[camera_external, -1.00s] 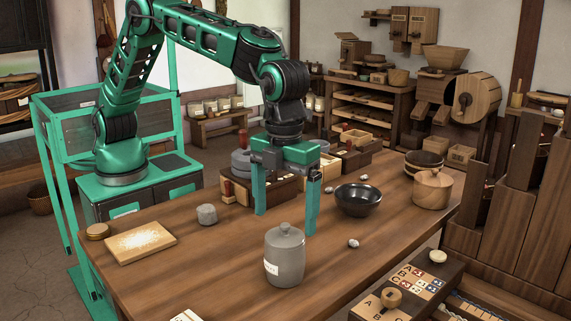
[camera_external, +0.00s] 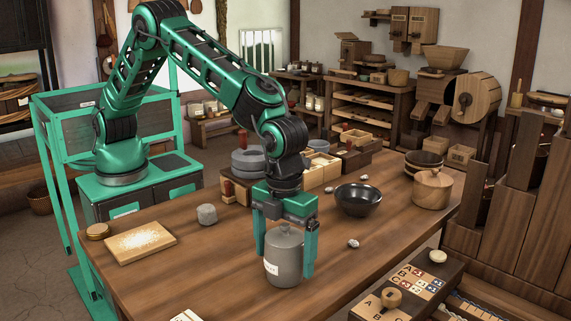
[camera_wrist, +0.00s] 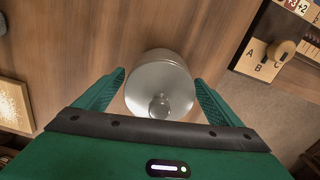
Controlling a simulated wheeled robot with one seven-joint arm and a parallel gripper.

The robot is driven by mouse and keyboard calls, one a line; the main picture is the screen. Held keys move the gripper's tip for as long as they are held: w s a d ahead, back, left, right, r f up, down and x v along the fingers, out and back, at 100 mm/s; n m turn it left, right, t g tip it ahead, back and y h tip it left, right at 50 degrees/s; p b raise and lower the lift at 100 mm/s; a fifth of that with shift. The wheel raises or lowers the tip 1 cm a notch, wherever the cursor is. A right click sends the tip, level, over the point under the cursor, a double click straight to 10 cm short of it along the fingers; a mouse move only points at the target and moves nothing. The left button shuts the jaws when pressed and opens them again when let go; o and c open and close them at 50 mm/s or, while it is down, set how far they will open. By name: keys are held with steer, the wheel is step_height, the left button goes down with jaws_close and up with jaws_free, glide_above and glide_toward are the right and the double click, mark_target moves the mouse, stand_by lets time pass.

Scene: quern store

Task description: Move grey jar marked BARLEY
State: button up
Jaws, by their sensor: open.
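The grey lidded jar (camera_external: 285,262) stands upright on the wooden table, with a pale label on its left side that is too small to read. My gripper (camera_external: 283,260) is open, with one green finger on each side of the jar. In the wrist view the jar (camera_wrist: 160,82) shows from above, its round knob toward the palm, between the open fingertips of my gripper (camera_wrist: 160,82). Gaps show between the fingers and the jar. The jar's label is hidden in the wrist view.
A small pale pebble (camera_external: 353,243) lies near the jar.

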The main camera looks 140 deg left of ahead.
steer(key=shift+f, duration=0.35)
steer(key=c, duration=1.4)
steer(key=shift+s, duration=10.05)
steer(key=o, duration=1.4)
steer(key=shift+r, duration=0.1)
